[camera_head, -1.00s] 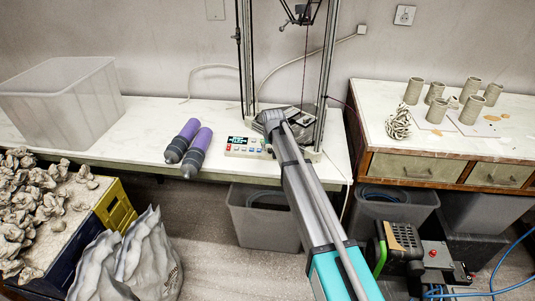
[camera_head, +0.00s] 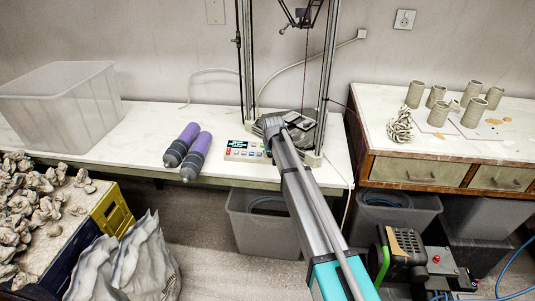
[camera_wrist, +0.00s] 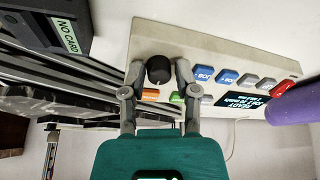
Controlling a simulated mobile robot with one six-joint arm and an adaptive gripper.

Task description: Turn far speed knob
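A pale control box (camera_head: 238,154) with coloured buttons and a small display sits on the long white bench, and it fills the upper part of the wrist view (camera_wrist: 215,45). A round black knob (camera_wrist: 158,69) is at the box's left end in the wrist view. My gripper (camera_wrist: 159,72) is open, with one grey finger on each side of the knob. A narrow gap shows between each finger and the knob. In the head view my arm hides the knob and the fingers. I cannot tell the height of the fingertips over the box face.
Two purple-and-grey bottles (camera_head: 190,148) lie left of the box; a purple one shows at the wrist view's right edge (camera_wrist: 295,103). A delta printer frame (camera_head: 322,85) stands behind the box. A dark "NO CARD" unit (camera_wrist: 45,30) is at the wrist view's upper left.

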